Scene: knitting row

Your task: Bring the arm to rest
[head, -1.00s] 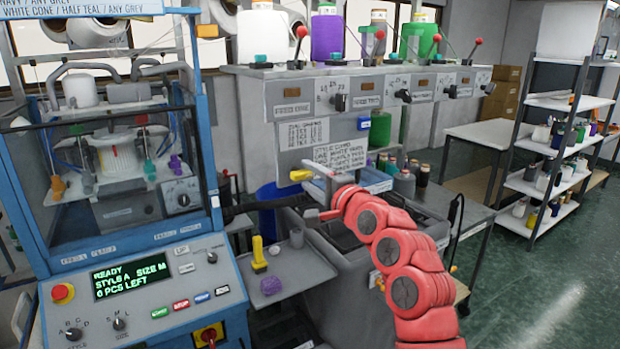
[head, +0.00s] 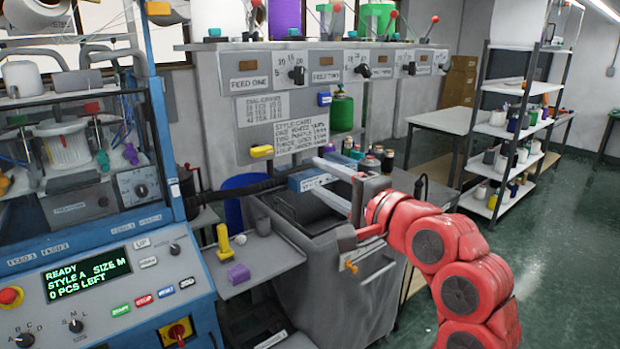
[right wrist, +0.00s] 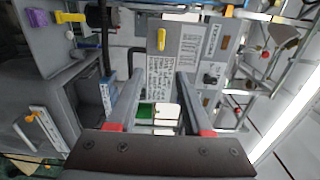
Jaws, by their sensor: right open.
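My right arm (head: 450,250) is red and comes in from the lower right in the head view. Its gripper (head: 312,172) is open, with two pale fingers pointing left and nothing between them. The fingers appear in front of the grey cabinet and a blue-labelled box, at a distance I cannot tell. In the right wrist view the same gripper (right wrist: 160,74) has its fingers spread apart and empty, with the panel and its cards beyond. My left gripper is not in view.
The blue knitting machine (head: 95,250) stands at left, its screen reading READY. A small shelf (head: 265,265) holds a yellow tool and a purple block (head: 238,274). A grey bin (head: 340,300) stands below my right gripper. Shelving (head: 515,90) is at right, with open green floor before it.

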